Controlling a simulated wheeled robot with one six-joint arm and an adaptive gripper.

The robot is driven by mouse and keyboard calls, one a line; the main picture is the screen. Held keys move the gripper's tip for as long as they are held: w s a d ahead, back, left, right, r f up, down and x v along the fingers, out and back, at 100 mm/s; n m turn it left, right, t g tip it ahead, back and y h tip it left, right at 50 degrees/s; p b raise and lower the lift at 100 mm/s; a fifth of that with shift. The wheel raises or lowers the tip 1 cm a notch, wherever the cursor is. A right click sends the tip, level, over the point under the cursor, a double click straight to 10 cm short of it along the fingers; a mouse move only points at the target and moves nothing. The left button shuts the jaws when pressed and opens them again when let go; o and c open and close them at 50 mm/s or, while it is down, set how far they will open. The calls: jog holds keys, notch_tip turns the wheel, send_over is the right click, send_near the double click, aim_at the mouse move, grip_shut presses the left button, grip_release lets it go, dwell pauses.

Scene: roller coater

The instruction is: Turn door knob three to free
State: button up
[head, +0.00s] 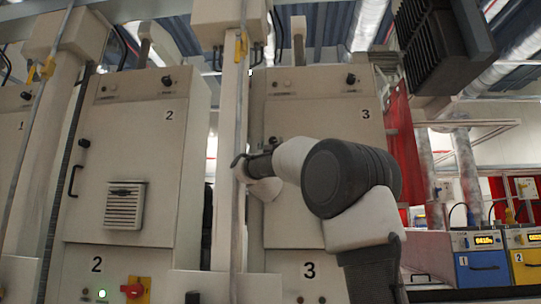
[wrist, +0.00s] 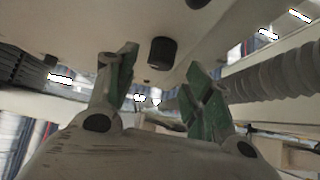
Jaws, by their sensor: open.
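Cabinet three (head: 320,115) is a beige panel marked 3 in the head view. A small dark knob (head: 272,141) shows at the left side of its door, just above my wrist. My gripper (head: 242,161) is close to the door's left edge and partly hidden by my arm. In the wrist view my gripper (wrist: 161,66) is open, with its two green-lined fingers apart. A short black knob (wrist: 161,52) shows between and beyond the fingertips, with no visible contact. I cannot tell its turned position.
A beige post with a thin pipe (head: 240,110) stands just left of my gripper. Cabinet two (head: 135,120) is further left, with a black handle. A ribbed hose (wrist: 270,80) runs at the right in the wrist view. Blue and yellow units (head: 483,270) stand at the right.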

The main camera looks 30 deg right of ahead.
jog(key=v, duration=0.8)
jog(key=shift+s+f, duration=0.2)
jog(key=shift+s, duration=0.05)
jog(key=shift+a, duration=0.15)
